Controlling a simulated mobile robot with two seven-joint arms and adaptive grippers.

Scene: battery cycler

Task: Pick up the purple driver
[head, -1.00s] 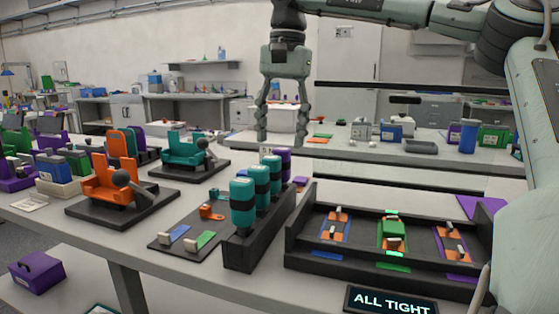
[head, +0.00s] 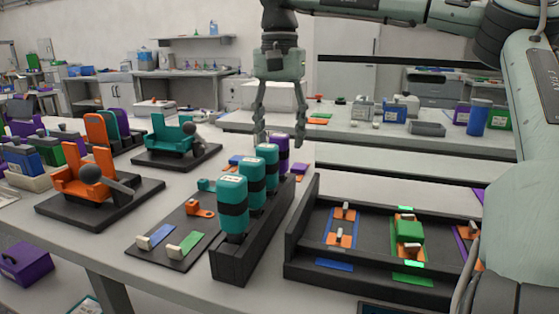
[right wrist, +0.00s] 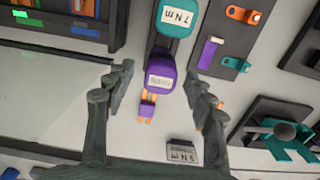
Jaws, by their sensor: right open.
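The purple driver (head: 283,143) stands upright at the far end of a black rack (head: 232,262), behind three teal drivers (head: 232,192). They partly hide it in the head view. My right gripper (head: 280,138) is open and points down, its fingers around the purple driver's top in the picture. In the right wrist view the labelled purple cap (right wrist: 166,80) lies between the open fingers of the same gripper (right wrist: 160,72), with visible gaps on both sides. The nearest teal cap (right wrist: 176,20) is just beyond it. My left gripper is not in view.
A black tray (head: 310,268) with coloured clamp stations stands right of the rack. A dark mat (head: 160,252) with small blocks lies left of it. Orange (head: 90,172) and teal (head: 172,138) fixtures stand farther left. A small label block (right wrist: 182,151) sits near the rack's end.

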